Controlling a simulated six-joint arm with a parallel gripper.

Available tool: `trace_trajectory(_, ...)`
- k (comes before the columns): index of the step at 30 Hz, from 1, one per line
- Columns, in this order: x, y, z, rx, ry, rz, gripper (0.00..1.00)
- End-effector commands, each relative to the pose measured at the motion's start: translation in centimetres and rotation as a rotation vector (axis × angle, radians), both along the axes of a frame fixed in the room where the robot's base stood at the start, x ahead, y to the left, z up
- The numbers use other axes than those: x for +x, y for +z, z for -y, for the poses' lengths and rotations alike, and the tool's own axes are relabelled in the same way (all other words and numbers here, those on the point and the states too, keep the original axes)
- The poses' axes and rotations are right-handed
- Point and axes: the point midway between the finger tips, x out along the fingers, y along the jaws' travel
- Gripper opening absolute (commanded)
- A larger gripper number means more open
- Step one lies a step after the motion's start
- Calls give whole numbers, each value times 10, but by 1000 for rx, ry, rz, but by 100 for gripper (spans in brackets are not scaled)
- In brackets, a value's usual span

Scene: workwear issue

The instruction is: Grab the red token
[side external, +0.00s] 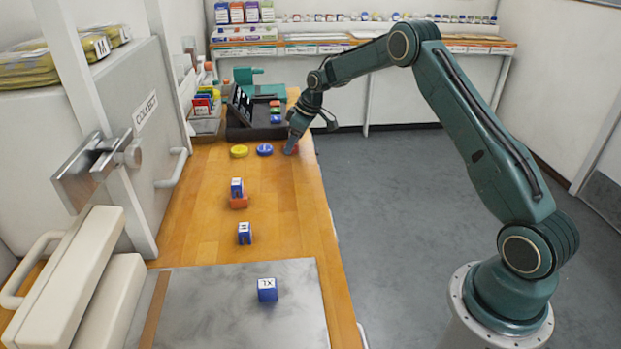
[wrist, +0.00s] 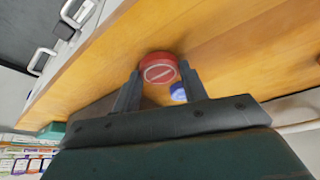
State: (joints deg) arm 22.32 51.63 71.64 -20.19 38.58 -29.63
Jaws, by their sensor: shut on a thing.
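The red token (wrist: 158,66) is a round disc with a pale ring and bar on its face. In the wrist view it sits between the two fingertips of my gripper (wrist: 160,80), which is shut on it. In the side external view my gripper (side external: 290,147) is low at the right edge of the wooden counter, and the red token (side external: 294,151) shows only in part at its tips. I cannot tell whether the token touches the counter. A blue token (side external: 264,149) lies just left of it, and a yellow token (side external: 239,151) further left.
A grey plate (side external: 215,315) lies at the front. A dark tray (side external: 250,128) is behind the tokens. Mid-counter has free room.

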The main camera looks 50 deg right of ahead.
Motion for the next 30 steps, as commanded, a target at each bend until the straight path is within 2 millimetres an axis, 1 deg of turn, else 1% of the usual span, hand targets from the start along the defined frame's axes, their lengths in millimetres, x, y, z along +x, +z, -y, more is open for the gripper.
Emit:
trace_trajectory(10,0,4,0,0,0,1,21)
trace_trajectory(14,1,11,0,-1,-1,3,21)
trace_trajectory(17,1,21,0,-1,-1,3,21)
trace_trajectory(23,1,53,1,-2,0,4,21)
trace_trajectory(26,1,74,0,-1,1,6,21)
trace_trajectory(30,1,107,1,-3,0,5,21)
